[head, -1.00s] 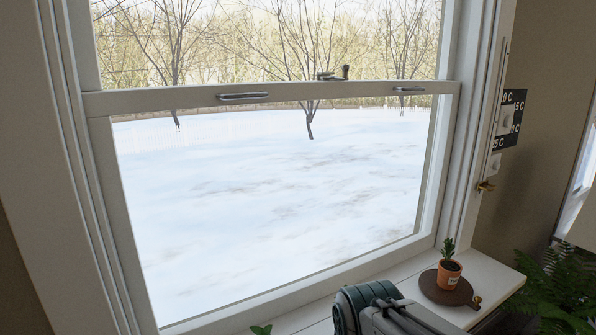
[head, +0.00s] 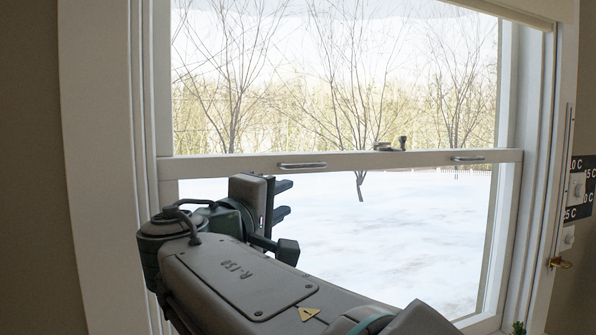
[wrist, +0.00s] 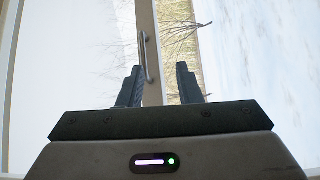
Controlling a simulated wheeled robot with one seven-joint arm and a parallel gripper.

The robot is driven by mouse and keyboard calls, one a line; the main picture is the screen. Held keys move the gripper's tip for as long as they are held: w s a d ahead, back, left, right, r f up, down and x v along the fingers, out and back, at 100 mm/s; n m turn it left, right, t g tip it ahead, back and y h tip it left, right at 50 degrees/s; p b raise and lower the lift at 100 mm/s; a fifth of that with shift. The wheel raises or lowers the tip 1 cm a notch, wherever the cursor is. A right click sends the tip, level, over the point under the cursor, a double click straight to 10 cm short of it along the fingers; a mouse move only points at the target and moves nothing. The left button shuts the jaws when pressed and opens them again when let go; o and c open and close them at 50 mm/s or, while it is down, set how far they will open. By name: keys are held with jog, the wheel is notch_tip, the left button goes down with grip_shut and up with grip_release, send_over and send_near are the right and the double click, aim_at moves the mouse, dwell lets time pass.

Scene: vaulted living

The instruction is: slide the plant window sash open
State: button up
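The window's lower sash has a pale top rail (head: 350,160) running across the glass. Two metal handles sit on the rail, a left one (head: 302,165) and a right one (head: 467,158), with a dark latch (head: 390,146) between them. My gripper (head: 288,198) is just below the left handle in the head view, its fingers apart and empty. In the wrist view my gripper (wrist: 160,68) is open, with the rail (wrist: 152,95) and a handle (wrist: 146,58) showing between the fingers. I cannot tell whether any finger touches the rail.
The white window frame (head: 100,150) borders the left side. A brass catch (head: 560,263) and a dark card with temperature marks (head: 578,187) are on the right. A plant's green tip (head: 519,328) shows at the bottom right. My arm covers the lower left glass.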

aim_at(304, 167)
jog(key=shift+t, duration=0.4)
jog(key=r+p+x, duration=0.1)
jog(key=x, duration=0.3)
jog(key=p+x, duration=0.1)
jog(key=x, duration=0.3)
jog(key=a+r+p+x, duration=0.1)
jog(key=x, duration=0.4)
jog(key=shift+w+r+p, duration=0.2)
jog(key=shift+r+p, duration=0.1)
grip_shut()
